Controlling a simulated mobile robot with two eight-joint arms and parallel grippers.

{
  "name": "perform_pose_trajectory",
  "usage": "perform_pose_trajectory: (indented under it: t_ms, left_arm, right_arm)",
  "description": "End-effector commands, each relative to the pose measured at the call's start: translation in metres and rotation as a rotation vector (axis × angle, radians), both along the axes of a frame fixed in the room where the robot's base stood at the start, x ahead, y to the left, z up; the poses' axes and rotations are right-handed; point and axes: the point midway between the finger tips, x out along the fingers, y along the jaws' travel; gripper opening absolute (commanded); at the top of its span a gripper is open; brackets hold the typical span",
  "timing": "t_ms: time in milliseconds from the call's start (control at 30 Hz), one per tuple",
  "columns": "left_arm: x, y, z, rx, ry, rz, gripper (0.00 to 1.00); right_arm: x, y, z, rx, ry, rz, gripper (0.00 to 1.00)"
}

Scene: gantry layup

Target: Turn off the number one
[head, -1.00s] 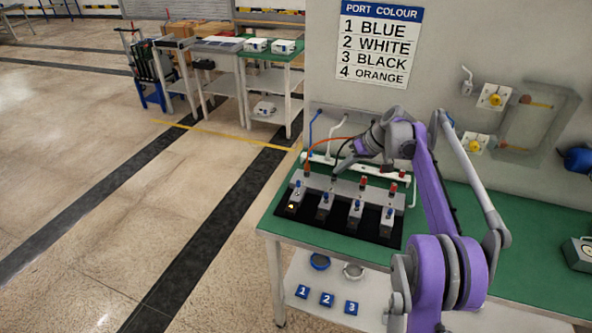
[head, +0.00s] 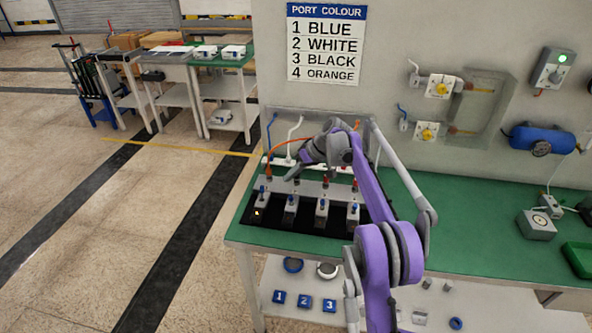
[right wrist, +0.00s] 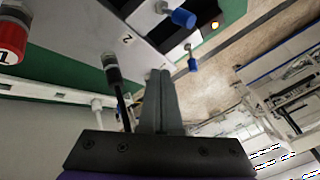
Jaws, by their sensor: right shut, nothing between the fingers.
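A grey manifold (head: 308,186) on the green bench has hose fittings and two red caps (head: 325,181) on its right part. Below it stands a row of blocks with blue levers (head: 262,190) on a black mat; the leftmost block has a lit amber light (head: 257,212). My right gripper (head: 288,178) is shut and empty above the manifold's left part. In the right wrist view its fingertips (right wrist: 160,73) are beside a black hose fitting (right wrist: 112,72) near the label "2" (right wrist: 127,40). A red cap marked "1" (right wrist: 12,42) and blue levers (right wrist: 184,18) show there. My left gripper is not in view.
The wall sign (head: 327,45) reads 1 blue, 2 white, 3 black, 4 orange. An orange hose (head: 285,143) and a white hose (head: 294,128) run behind the manifold. Blue tags 1, 2, 3 (head: 304,300) lie on the lower shelf.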

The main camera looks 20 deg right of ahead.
Motion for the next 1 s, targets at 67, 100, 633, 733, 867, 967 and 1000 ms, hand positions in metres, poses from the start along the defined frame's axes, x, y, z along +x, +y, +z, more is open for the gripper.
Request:
perform_pose_trajectory:
  t_ms: [67,100,633,733,867,967,1000]
  left_arm:
    - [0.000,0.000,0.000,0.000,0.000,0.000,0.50]
    - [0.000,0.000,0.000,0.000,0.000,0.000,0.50]
    - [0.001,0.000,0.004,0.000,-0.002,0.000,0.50]
    - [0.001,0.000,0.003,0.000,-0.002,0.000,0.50]
    - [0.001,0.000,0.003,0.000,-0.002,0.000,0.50]
    - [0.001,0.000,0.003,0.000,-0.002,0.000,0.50]
    - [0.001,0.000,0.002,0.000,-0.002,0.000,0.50]
  right_arm:
    - [0.006,0.011,-0.015,0.000,0.000,0.004,0.00]
    - [0.009,0.014,-0.022,0.000,-0.001,0.003,0.00]
    - [0.011,0.059,-0.024,0.000,-0.001,0.000,0.00]
    - [0.011,0.059,-0.024,0.000,-0.001,0.000,0.00]
    - [0.011,0.059,-0.024,0.000,-0.001,0.000,0.00]
    - [0.010,0.059,-0.024,-0.002,-0.004,0.000,0.00]
    - [0.010,0.059,-0.024,-0.005,-0.009,0.000,0.00]
